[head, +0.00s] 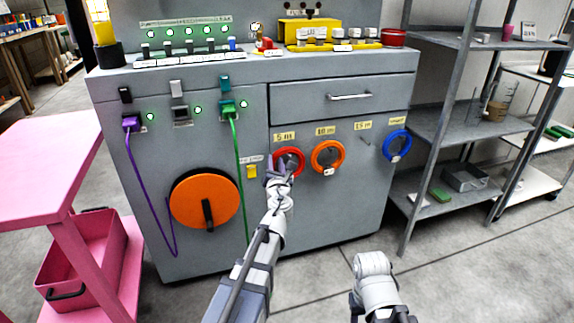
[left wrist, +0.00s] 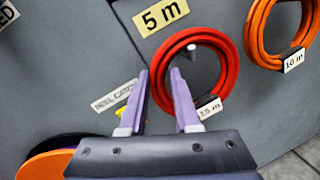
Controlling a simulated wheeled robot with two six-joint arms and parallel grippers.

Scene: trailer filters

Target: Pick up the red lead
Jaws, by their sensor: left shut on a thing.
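The red lead (head: 301,163) is a coil hanging on the front of the grey cabinet, under a yellow "5 m" label (head: 284,137). It also shows in the left wrist view (left wrist: 229,62), with a white tag at its lower right. My left gripper (head: 279,168) is at the coil's left side. In the left wrist view its two purple fingers (left wrist: 160,88) are shut on the left part of the red coil, one finger outside the ring and one inside. The coil still hangs at its place against the panel. My right arm shows at the bottom, but its fingers do not.
An orange coil (head: 313,157) hangs close to the right of the red one, and a blue coil (head: 387,150) farther right. An orange disc (head: 190,215) and a green cable (head: 240,185) are to the left. A grey shelf rack (head: 440,118) stands at right.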

